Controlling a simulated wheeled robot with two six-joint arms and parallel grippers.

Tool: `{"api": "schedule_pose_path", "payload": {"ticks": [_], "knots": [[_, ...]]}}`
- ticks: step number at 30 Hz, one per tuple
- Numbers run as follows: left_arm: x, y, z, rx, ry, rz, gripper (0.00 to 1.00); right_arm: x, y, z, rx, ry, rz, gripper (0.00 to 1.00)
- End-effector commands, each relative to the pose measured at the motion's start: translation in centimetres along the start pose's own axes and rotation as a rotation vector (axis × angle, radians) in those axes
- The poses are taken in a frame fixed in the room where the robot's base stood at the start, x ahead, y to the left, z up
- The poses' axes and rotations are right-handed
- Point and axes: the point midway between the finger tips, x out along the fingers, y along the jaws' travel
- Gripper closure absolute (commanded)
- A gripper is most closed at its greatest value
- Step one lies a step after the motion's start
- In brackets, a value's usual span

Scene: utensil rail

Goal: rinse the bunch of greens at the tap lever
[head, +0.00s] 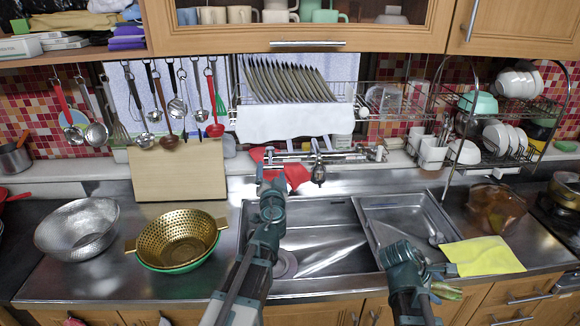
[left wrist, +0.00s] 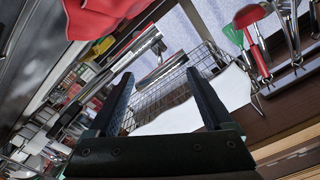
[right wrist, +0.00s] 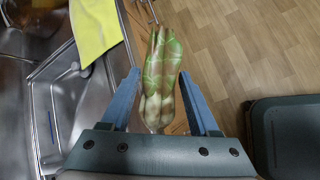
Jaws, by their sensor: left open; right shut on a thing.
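The tap (head: 318,172) is a metal wall fixture with a horizontal bar behind the sink (head: 325,245). I cannot clearly tell its lever apart from the bar. My left gripper (head: 272,172) is raised in front of the tap's left end, and is open and empty in the left wrist view (left wrist: 160,95). My right gripper (head: 440,272) is low at the counter's front edge, right of the sink. It is shut on the bunch of greens (right wrist: 158,75), pale stalks with green patches, which also shows partly in the head view (head: 447,292).
A red cloth (head: 292,174) hangs behind my left gripper. A yellow cloth (head: 485,256) lies right of the sink. A gold colander (head: 168,243) and a silver one (head: 78,235) stand at left. A dish rack (head: 505,135) stands at right. The sink basins look empty.

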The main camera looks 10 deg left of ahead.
Motion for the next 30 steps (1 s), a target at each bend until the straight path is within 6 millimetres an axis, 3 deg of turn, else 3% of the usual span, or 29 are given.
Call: {"api": "schedule_pose_path", "payload": {"ticks": [1, 6, 16, 30], "knots": [[1.5, 0.1, -0.1, 0.0, -0.001, -0.001, 0.15, 0.0, 0.0, 0.0, 0.0, 0.0, 0.0, 0.98], [3.7, 0.0, 0.0, 0.0, -0.001, -0.001, 0.15, 0.0, 0.0, 0.0, 0.0, 0.0, 0.0, 0.98], [4.1, 0.0, 0.0, 0.0, 0.0, 0.0, 0.15, 0.0, 0.0, 0.0, 0.0, 0.0, 0.0, 0.98], [4.1, 0.0, 0.0, -0.003, 0.0, 0.001, 0.98, 0.0, 0.0, 0.0, 0.0, 0.0, 0.0, 0.98]]}}
